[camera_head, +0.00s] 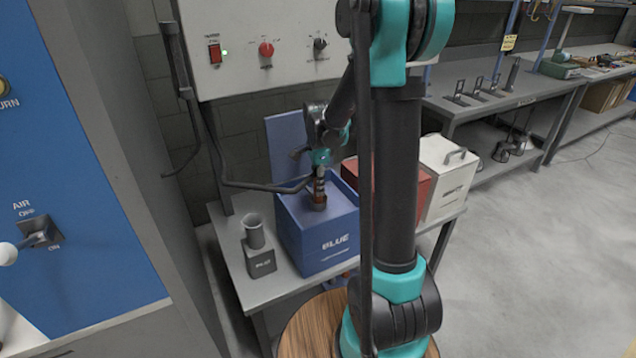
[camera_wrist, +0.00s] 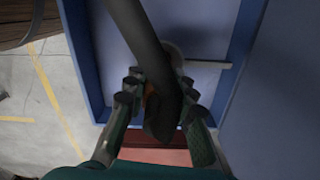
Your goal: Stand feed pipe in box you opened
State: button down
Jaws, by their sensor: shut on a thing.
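The blue box (camera_head: 315,247), marked BLUE, stands open on the grey bench, with its blue lid (camera_head: 283,146) raised behind it. My gripper (camera_head: 319,180) is at the box's opening, pointing down. The fingers and pipe hide how the pipe's lower part meets the box. The box's rim (camera_wrist: 80,50) also shows in the wrist view.
A grey holder (camera_head: 259,262) marked BLUE, with a grey cup-like tube (camera_head: 254,232), stands left of the box. A red box (camera_head: 414,190) and a white box (camera_head: 448,178) stand to the right. A dark line crosses the box's left side. A control panel (camera_head: 260,45) hangs above.

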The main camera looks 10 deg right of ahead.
jog(key=shift+f, duration=0.15)
jog(key=c, duration=1.2)
grip_release()
notch_tip(320, 180, up, 12)
jog(key=s+d+f+n+t, duration=0.1)
jog(key=s+f+n, duration=0.3)
jog(key=s, duration=0.3)
jog(key=s+d+f+n+t, duration=0.1)
jog(key=s+f+n, duration=0.3)
jog(key=s+n, duration=0.3)
jog(key=s+d+f+n+t, duration=0.2)
jog(key=s+f+n, duration=0.2)
jog(key=s, duration=0.4)
jog(key=shift+d+f+n, duration=0.1)
jog(key=shift+f+n, duration=0.1)
jog(key=shift+n, duration=0.5)
